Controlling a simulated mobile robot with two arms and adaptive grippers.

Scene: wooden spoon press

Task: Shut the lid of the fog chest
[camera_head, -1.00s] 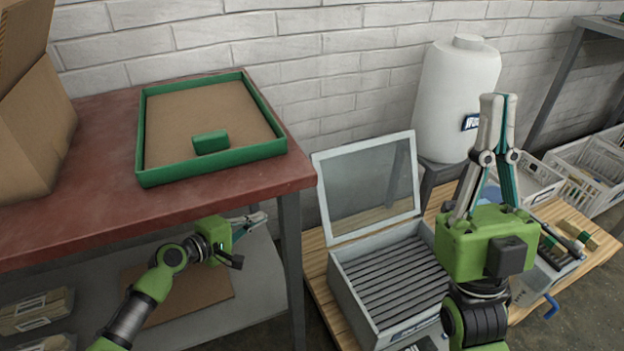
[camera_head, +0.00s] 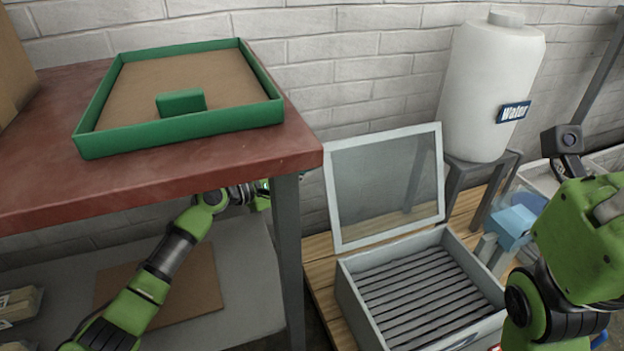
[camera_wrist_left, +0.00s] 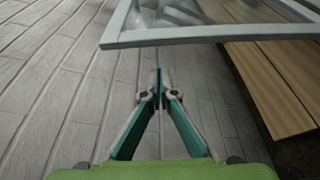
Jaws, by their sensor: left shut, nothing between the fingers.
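The fog chest (camera_head: 355,300) is a pale grey box with dark slats inside, on a wooden platform. Its glazed lid (camera_head: 337,210) stands open, tilted up toward the brick wall. The lid's frame also crosses the top of the left wrist view (camera_wrist_left: 200,35). My left gripper (camera_wrist_left: 159,72) is shut and empty, its tips just below that frame edge in the picture, apart from it. In the head view its fingers are mostly hidden behind the table's leg, left of the lid. My right gripper's green body (camera_head: 585,240) is at the right edge; its fingertips are out of view.
A red table (camera_head: 200,172) with a green-rimmed tray (camera_head: 180,143) stands left of the chest, its grey leg (camera_head: 288,260) close to my left arm. A white water tank (camera_head: 490,90) on a stand is behind right. A wooden bench (camera_wrist_left: 265,80) shows in the wrist view.

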